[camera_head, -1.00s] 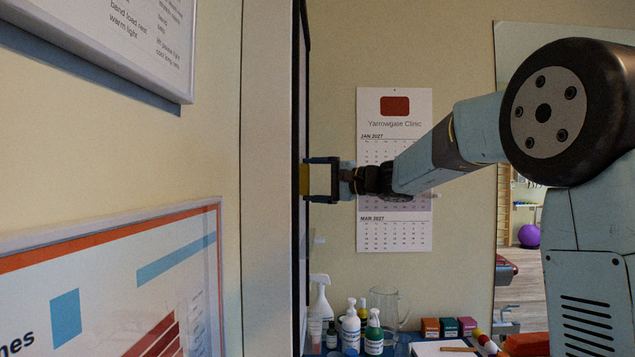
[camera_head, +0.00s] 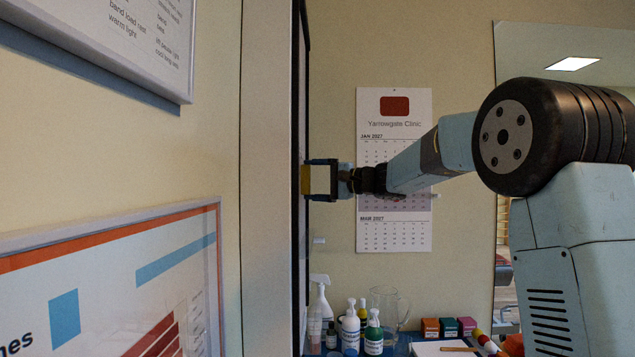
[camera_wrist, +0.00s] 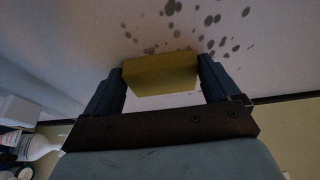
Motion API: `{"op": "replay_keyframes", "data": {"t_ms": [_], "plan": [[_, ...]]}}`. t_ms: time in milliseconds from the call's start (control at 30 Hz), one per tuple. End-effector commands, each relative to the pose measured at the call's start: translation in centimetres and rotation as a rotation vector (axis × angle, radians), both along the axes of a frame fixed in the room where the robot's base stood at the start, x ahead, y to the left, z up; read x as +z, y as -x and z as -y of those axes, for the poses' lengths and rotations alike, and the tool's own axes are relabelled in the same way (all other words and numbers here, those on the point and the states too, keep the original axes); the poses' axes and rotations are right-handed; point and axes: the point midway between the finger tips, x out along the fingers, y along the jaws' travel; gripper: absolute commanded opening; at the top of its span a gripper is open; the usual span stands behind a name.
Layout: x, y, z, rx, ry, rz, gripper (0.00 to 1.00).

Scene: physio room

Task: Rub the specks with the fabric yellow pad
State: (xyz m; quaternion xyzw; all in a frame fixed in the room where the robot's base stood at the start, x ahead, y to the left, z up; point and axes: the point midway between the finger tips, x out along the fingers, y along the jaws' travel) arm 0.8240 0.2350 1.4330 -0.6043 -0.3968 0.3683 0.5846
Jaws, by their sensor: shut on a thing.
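The yellow pad (camera_wrist: 160,75) is held between the two fingers of my gripper (camera_wrist: 161,84) in the wrist view. My gripper is shut on it. In the head view the pad (camera_head: 306,179) shows as a small yellow patch at the fingertips of my gripper (camera_head: 308,179), at the edge of a dark-framed upright panel. Several dark grey specks (camera_wrist: 205,20) lie on the pale panel surface (camera_wrist: 75,40) in the wrist view, above and to the right of the pad. The pad is at or very near this surface; contact is not clear.
A counter below holds a spray bottle (camera_head: 321,300), pump bottles (camera_head: 351,328), a glass jug (camera_head: 388,305) and small boxes (camera_head: 448,326). A calendar (camera_head: 394,230) hangs on the wall behind my arm. Framed posters (camera_head: 110,290) are on the left wall.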

Motion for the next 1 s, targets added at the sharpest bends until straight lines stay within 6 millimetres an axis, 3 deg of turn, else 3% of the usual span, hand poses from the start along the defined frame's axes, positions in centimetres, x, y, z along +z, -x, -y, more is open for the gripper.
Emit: {"op": "replay_keyframes", "data": {"t_ms": [1000], "plan": [[0.0,-5.5,0.0,0.001,0.0,-0.001,0.65]]}}
